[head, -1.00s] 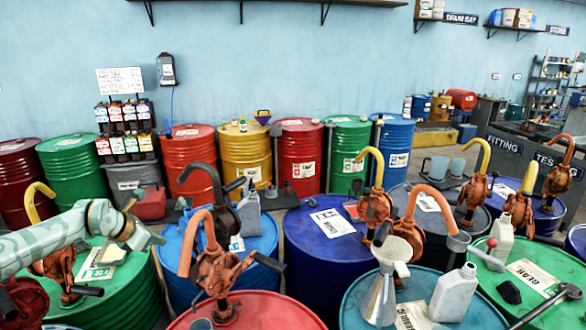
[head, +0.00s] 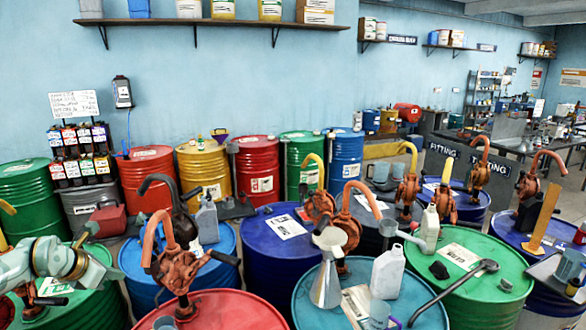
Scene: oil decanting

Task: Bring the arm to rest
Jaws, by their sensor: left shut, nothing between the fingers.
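My left arm comes in from the left edge in the head view, and my left gripper (head: 108,274) is over the green drum (head: 105,305) at the lower left. The gripper is shut and holds nothing. Whether it touches the drum top or the pump parts there I cannot tell. My right gripper is not in view.
A blue drum (head: 222,262) and a red drum (head: 240,308) with an orange hand pump (head: 178,262) stand to the right of my gripper. The drums stand close together.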

